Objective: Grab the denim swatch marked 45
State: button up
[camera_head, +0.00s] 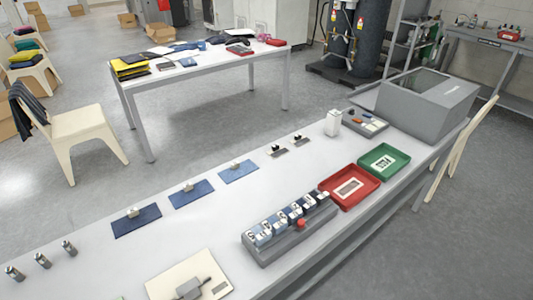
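The marks are too small to read, so I cannot tell which piece is 45. My gripper is not in view.
A red tray (372,197) and a green tray (402,166) stand right of the rack, before a large grey box (426,102). A cream board (168,284) lies front left, near small metal cylinders (42,261). Bare table lies between swatches and rack.

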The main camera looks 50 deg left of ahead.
aim_at(238, 170)
jog(key=i+u, duration=0.2)
jog(key=i, duration=0.3)
jog(key=i+l+u, duration=0.15)
jog(key=i, duration=0.4)
jog(key=i+l+u, duration=0.2)
jog(key=i, duration=0.3)
jog(key=i+u, duration=0.2)
jog(key=u, duration=0.3)
jog(key=i+u, duration=0.2)
jog(key=u, duration=0.3)
jog(key=i+l+u, duration=0.15)
jog(key=u, duration=0.35)
jog(key=i+l+u, duration=0.15)
jog(key=l+u, duration=0.15)
jog(key=u, duration=0.2)
jog(key=i+l+u, duration=0.1)
jog(key=u, duration=0.3)
jog(key=i+l+u, duration=0.15)
jog(key=u, duration=0.2)
jog(key=i+l+u, duration=0.15)
jog(key=u, duration=0.25)
jog(key=i+l+u, duration=0.1)
jog(key=l+u, duration=0.25)
jog(key=j, duration=0.1)
